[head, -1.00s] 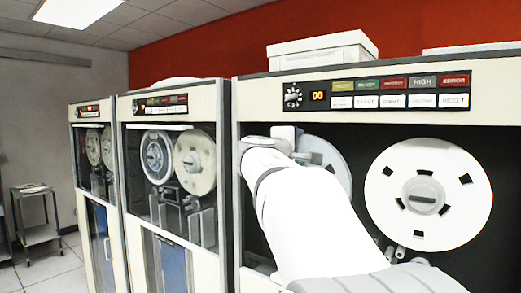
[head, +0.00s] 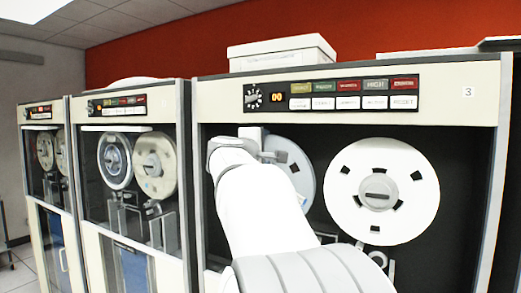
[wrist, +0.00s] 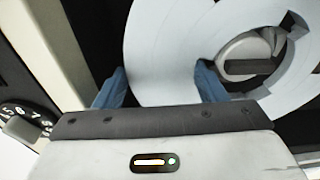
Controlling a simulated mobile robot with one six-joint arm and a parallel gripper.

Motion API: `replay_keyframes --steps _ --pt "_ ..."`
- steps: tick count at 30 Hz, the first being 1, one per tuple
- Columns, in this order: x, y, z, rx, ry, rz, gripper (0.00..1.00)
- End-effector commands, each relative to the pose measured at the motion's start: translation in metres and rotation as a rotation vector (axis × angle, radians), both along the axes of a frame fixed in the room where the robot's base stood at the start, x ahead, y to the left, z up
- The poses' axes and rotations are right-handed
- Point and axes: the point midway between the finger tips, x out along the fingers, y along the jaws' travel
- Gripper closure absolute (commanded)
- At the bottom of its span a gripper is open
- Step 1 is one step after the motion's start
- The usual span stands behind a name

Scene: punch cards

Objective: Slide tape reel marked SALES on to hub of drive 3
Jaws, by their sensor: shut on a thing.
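Drive 3 (head: 468,110) is the nearest cabinet, with a small "3" at its upper right. In the head view a pale reel (head: 295,168) stands upright at the left of its dark bay, partly behind my arm. In the wrist view my gripper (wrist: 160,82) is shut on the rim side of this reel (wrist: 165,45), with blue fingertips on it. The light hub (wrist: 240,62), with a dark slot, shows through the reel's centre opening. I cannot tell how far the reel sits on it. No SALES marking is readable. My arm mostly hides the gripper in the head view.
A white reel (head: 382,192) is mounted at the right of the same bay, close to the held reel. Other tape drives (head: 135,220) stand to the left. A white box (head: 283,52) lies on top. A numbered dial (wrist: 28,125) is near my gripper.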

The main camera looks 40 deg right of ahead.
Motion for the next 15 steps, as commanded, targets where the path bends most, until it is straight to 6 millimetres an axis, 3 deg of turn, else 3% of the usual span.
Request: replay_keyframes --steps 15 --pt "0.006 -0.016 0.002 -0.002 -0.002 0.0 0.8"
